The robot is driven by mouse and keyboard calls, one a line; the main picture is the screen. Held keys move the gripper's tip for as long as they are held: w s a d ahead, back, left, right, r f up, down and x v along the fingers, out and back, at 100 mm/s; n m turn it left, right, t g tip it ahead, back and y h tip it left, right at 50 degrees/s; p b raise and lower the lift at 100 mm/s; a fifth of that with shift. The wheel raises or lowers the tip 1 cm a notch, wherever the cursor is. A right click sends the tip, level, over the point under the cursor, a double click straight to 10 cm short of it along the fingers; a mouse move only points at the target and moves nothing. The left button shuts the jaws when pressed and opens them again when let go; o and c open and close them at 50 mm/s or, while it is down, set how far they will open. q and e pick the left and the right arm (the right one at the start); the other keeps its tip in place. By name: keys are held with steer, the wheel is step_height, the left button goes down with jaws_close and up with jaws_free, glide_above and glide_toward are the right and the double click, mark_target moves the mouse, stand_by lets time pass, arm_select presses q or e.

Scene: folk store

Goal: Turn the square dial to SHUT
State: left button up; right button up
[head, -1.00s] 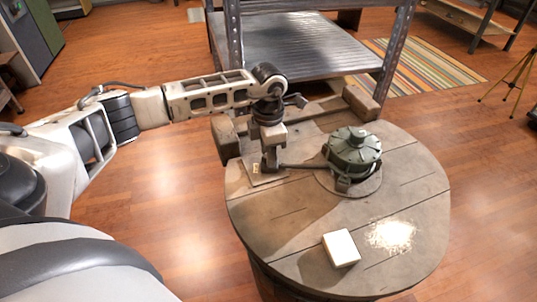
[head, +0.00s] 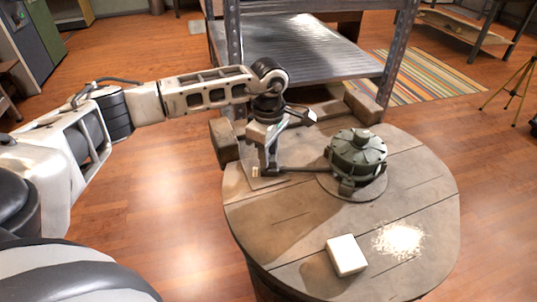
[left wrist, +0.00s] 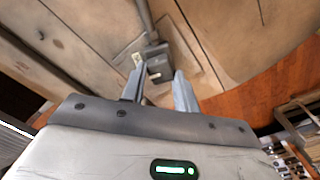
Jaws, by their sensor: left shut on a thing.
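The square dial (left wrist: 157,62) is a small dark block on a pale label plate (left wrist: 126,57) on the wooden table top; the plate also shows in the head view (head: 256,182). My left gripper (head: 268,168) points down over the plate, shut on the dial. In the left wrist view my left gripper's fingers (left wrist: 158,84) stand either side of the dial. The plate's lettering is too small to read, so I cannot tell the setting. In the head view the fingers mostly hide the dial. My right gripper is not in view.
A dark pipe (head: 308,169) runs from the dial to a green ribbed machine (head: 357,158). A white block (head: 346,255) and a pale powder pile (head: 399,240) lie on the round table (head: 290,225). A metal shelf (head: 285,48) stands behind.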

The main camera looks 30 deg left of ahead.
arm_select(q)
steer(key=shift+w+r+m, duration=0.1)
steer(key=shift+m, duration=0.4)
steer(key=o, duration=1)
steer(key=shift+c, duration=0.2)
steer(key=shift+r, duration=0.1)
step_height(320, 180, up, 16)
steer(key=shift+p, duration=0.3)
